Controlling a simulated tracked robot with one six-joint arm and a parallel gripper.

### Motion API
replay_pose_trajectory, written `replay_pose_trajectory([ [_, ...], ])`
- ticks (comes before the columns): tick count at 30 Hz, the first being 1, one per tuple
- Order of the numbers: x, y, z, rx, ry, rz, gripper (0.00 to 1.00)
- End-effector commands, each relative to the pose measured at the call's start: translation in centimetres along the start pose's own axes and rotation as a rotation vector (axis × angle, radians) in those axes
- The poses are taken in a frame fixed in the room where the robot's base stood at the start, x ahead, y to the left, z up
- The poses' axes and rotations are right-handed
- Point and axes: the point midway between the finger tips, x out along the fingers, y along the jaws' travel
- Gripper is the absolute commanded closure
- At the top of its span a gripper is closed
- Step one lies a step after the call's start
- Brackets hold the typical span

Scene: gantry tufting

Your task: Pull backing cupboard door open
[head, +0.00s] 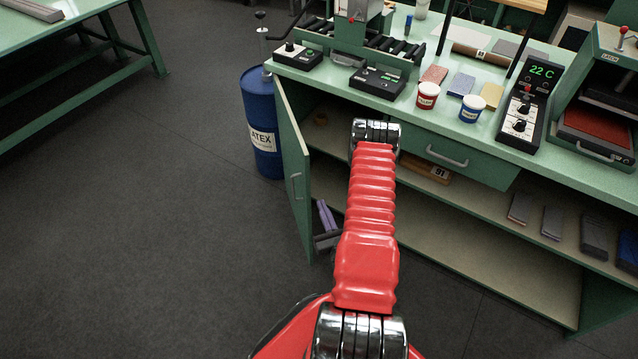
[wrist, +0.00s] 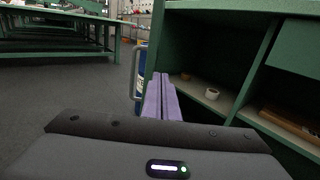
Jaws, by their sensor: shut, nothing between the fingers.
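The green backing cupboard door (head: 291,165) stands swung out from the left end of the bench, and the cupboard interior shows. Its grey handle (head: 296,187) is on the outer face, toward the left. In the wrist view the handle (wrist: 136,72) shows left of the fingers, with the door nearly edge-on. My gripper (head: 325,215) is on the inner side of the door, in front of the cupboard opening. Its purple fingers (wrist: 161,97) are together and empty, apart from the handle. Whether they touch the door's inner face I cannot tell. My red arm hides part of the opening.
A blue latex barrel (head: 262,125) stands behind and left of the door. A closed drawer (head: 455,155) is right of the opening. The floor (head: 160,230) left of the door is clear.

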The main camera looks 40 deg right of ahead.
Motion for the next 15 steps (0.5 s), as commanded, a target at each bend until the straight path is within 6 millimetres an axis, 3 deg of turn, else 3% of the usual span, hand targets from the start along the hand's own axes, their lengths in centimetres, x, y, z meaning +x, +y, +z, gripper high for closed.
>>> replay_pose_trajectory([
  [1,0.5,-2.0,0.9,-0.009,-0.029,-0.025,1.00],
  [6,2.0,-7.1,4.0,-0.062,-0.126,-0.021,1.00],
  [15,3.2,-13.3,9.2,-0.405,-0.269,0.120,1.00],
])
